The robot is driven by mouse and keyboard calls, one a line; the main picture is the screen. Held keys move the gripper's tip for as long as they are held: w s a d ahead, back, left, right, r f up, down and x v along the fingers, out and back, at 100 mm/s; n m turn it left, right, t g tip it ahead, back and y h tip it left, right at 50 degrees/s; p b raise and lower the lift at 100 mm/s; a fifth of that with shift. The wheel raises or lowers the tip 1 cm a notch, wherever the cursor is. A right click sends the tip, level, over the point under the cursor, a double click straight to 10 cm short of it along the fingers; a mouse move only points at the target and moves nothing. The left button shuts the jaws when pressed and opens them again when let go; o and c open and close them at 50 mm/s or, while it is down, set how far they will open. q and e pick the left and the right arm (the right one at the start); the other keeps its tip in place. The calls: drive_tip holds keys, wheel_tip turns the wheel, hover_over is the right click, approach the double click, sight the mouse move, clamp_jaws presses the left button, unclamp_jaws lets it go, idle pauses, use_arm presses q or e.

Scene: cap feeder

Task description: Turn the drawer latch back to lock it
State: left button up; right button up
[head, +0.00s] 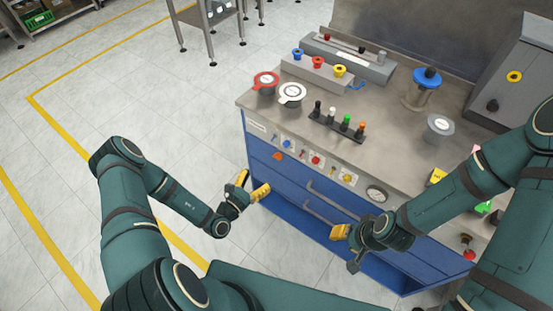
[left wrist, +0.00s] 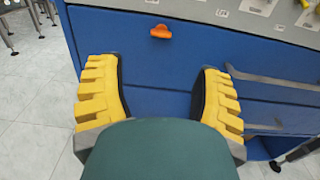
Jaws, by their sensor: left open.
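The orange drawer latch (head: 278,156) is on the blue front of the cabinet, near the left end of the upper drawer (head: 295,172). In the left wrist view the latch (left wrist: 161,31) lies roughly horizontal, at the top centre beyond the fingers. My left gripper (head: 253,184) is open and empty in front of the cabinet, below and left of the latch and apart from it. Its yellow fingers (left wrist: 161,92) stand either side of bare blue drawer front. My right gripper (head: 341,232) is in front of the drawers further right; its finger opening is unclear.
Drawer handles (head: 327,195) stick out from the front, right of the latch. A panel with switches and knobs (head: 316,160) is above it. The worktop (head: 385,125) carries caps, pegs and holders. Floor left of the cabinet is clear.

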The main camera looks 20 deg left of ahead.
sight(282, 156)
use_arm(q)
drive_tip(key=b+x, duration=0.1)
drive_tip(key=x, duration=1)
drive_tip(key=shift+b, duration=0.35)
clamp_jaws()
